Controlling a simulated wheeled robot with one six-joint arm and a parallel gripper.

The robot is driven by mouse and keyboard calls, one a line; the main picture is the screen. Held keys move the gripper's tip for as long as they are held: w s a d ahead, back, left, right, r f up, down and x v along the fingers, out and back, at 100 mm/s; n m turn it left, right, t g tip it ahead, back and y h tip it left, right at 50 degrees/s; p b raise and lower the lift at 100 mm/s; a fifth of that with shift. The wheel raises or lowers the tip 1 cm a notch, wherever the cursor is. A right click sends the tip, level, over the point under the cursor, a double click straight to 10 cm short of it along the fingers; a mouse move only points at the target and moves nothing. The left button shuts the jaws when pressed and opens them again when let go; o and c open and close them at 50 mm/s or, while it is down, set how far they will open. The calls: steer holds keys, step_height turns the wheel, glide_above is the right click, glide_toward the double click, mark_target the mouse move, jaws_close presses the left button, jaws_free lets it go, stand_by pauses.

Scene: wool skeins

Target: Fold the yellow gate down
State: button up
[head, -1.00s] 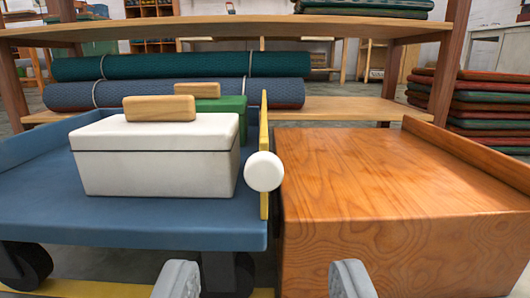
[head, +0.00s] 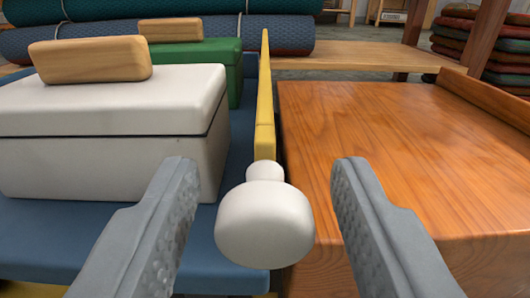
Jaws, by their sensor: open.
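The yellow gate (head: 265,105) stands upright, seen edge-on, along the right side of the blue cart (head: 238,190). A white round knob (head: 264,225) sticks out from its near end toward me. My gripper (head: 263,172) is open, with one grey finger on each side of the knob. I see a gap between each finger and the knob. The lower part of the gate is hidden behind the knob.
A white box (head: 110,135) with a wooden handle and a green box (head: 205,60) stand on the cart. A wooden block-like table (head: 400,150) stands right of the gate. Rolled fabrics (head: 180,35) lie behind, and folded stacks (head: 490,45) stand back right.

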steer(key=shift+w, duration=0.25)
steer(key=shift+c, duration=0.3)
jaws_close()
